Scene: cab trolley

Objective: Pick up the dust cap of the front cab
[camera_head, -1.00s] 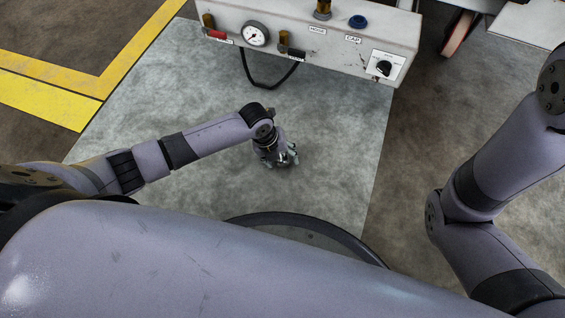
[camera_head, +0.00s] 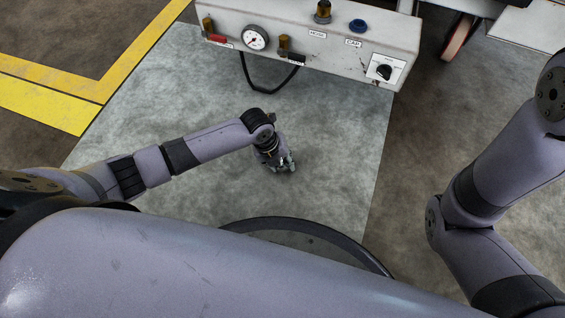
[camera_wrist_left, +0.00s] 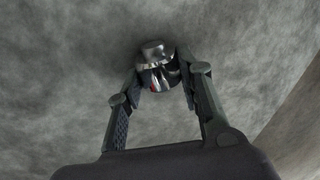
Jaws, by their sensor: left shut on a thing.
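My left gripper (camera_head: 283,166) hangs over the pale floor, below and apart from the grey panel. It also shows in the left wrist view (camera_wrist_left: 159,82). Its two fingers are shut on a shiny metal piece (camera_wrist_left: 155,52), rounded with a flat top and a small red mark low on it. I cannot tell from its look whether this piece is the dust cap. In the head view the held piece is too small to make out. A blue round part (camera_head: 357,26) sits on top of the panel, by the CAP label. My right gripper is out of view.
The grey panel (camera_head: 330,75) carries a gauge (camera_head: 256,37), a black knob (camera_head: 384,72), brass fittings and a red part (camera_head: 219,39). A black hose (camera_head: 262,88) loops below it. A wheel (camera_head: 459,38) stands at upper right. The floor around my left gripper is clear.

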